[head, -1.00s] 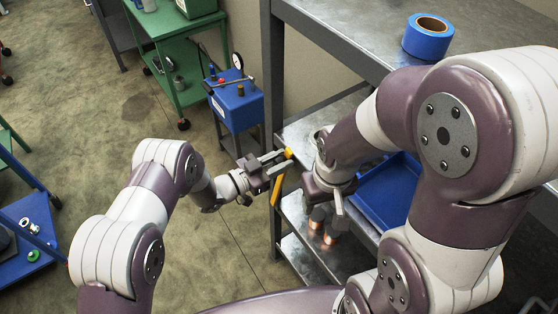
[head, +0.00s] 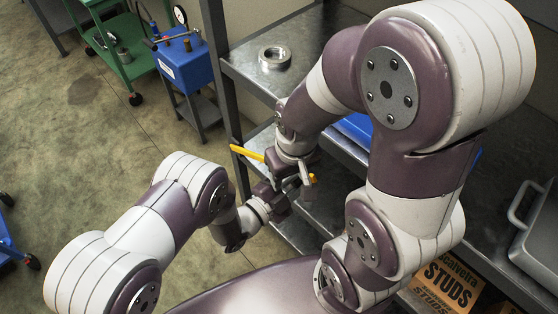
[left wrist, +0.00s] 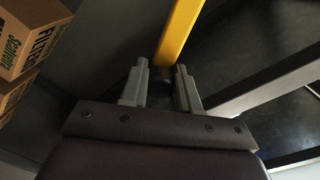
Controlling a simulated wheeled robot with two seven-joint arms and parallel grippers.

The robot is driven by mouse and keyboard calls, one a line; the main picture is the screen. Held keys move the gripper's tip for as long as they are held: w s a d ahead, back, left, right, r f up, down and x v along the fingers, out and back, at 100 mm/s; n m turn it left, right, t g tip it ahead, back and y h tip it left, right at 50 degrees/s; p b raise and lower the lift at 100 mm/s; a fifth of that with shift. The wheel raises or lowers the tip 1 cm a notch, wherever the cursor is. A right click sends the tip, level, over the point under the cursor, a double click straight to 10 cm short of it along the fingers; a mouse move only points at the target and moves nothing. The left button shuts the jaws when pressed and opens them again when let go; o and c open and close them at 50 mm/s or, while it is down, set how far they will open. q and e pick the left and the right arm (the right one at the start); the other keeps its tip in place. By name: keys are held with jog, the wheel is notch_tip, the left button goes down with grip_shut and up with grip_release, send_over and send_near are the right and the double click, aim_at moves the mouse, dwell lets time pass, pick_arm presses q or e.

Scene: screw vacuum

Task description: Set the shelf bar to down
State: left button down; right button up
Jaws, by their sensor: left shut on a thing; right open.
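The yellow bar (head: 246,153) is long and flat. In the head view it slants from the shelf's front post down to the right, passing behind my right wrist. My left gripper (head: 279,187) is at its right part, and my arms partly hide the contact. In the left wrist view the yellow bar (left wrist: 180,35) runs up from between the fingertips of my left gripper (left wrist: 160,82), with a dark round piece there. The left gripper is shut on the bar. My right gripper (head: 305,187) is open, close beside the left one and overlapping the bar in the picture.
The metal shelf (head: 245,75) carries a metal ring (head: 275,57). A blue bin (head: 355,128) sits behind my right arm. A studs box (head: 447,284) and a grey handled case (head: 540,235) are at right. A blue unit (head: 185,62) stands back left.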

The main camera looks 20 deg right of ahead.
pick_arm(q)
jog(key=s+f+m+b, duration=0.2)
jog(key=f+m+b, duration=0.1)
jog(key=f+b, duration=0.4)
jog(key=s+d+f+m+b, duration=0.1)
jog(key=s+f+m+b, duration=0.2)
jog(key=f+b, duration=0.4)
notch_tip(320, 180, down, 6)
jog(key=shift+d+r+t, duration=0.2)
jog(key=shift+d+t, duration=0.1)
jog(key=shift+f, duration=0.1)
jog(key=c, duration=0.8)
grip_release()
jog(key=shift+c, duration=0.2)
jog(key=shift+w+d, duration=0.1)
jog(key=v, duration=0.7)
jog(key=shift+a, duration=0.3)
